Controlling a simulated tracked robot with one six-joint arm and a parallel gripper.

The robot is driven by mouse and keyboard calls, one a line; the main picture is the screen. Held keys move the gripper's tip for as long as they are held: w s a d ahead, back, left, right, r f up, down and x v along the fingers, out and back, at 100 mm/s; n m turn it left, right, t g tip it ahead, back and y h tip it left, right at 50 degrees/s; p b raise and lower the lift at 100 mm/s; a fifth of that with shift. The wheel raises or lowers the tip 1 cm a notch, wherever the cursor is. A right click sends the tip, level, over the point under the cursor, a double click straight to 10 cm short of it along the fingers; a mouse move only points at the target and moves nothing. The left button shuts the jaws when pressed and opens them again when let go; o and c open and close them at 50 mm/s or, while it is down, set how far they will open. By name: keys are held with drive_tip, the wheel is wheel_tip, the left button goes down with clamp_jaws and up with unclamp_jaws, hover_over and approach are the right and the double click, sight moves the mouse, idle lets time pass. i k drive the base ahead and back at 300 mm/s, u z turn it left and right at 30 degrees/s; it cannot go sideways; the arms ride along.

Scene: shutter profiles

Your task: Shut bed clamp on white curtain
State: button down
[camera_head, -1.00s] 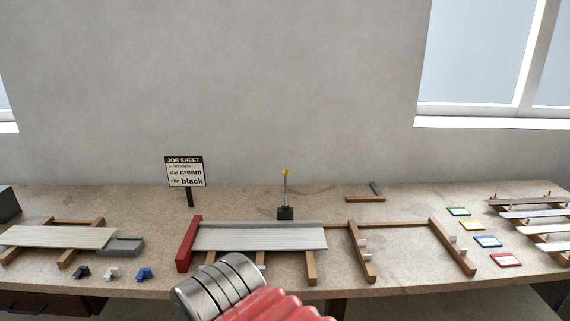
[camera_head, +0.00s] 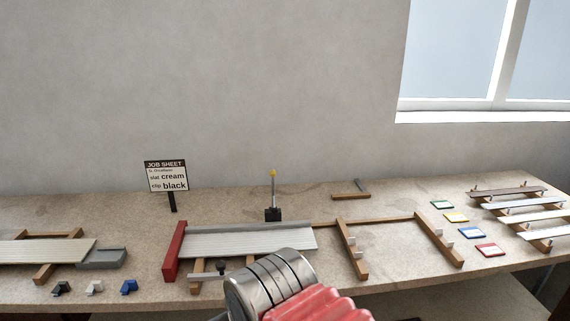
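The white curtain (camera_head: 250,245) of pale slats lies flat on the middle wooden bed, against the red end block (camera_head: 174,251). A grey rail runs along its back edge. A lever with a yellow knob (camera_head: 273,176) stands upright on a black base (camera_head: 272,214) behind the bed; it looks like the bed clamp, raised. My arm's metal and red links fill the bottom middle and hide the bed's front right part. My gripper's fingers do not show.
A small dark piece (camera_head: 221,268) shows at the bed's front; I cannot tell what it is. Black (camera_head: 62,288), white (camera_head: 94,287) and blue (camera_head: 129,287) clips lie at the front left. A cream curtain (camera_head: 45,250) lies left. A job sheet (camera_head: 166,176) stands behind.

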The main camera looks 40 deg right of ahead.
sight(272, 173)
drive_tip(key=u, duration=0.05)
drive_tip(key=i, duration=1)
drive_tip(key=z, duration=0.1)
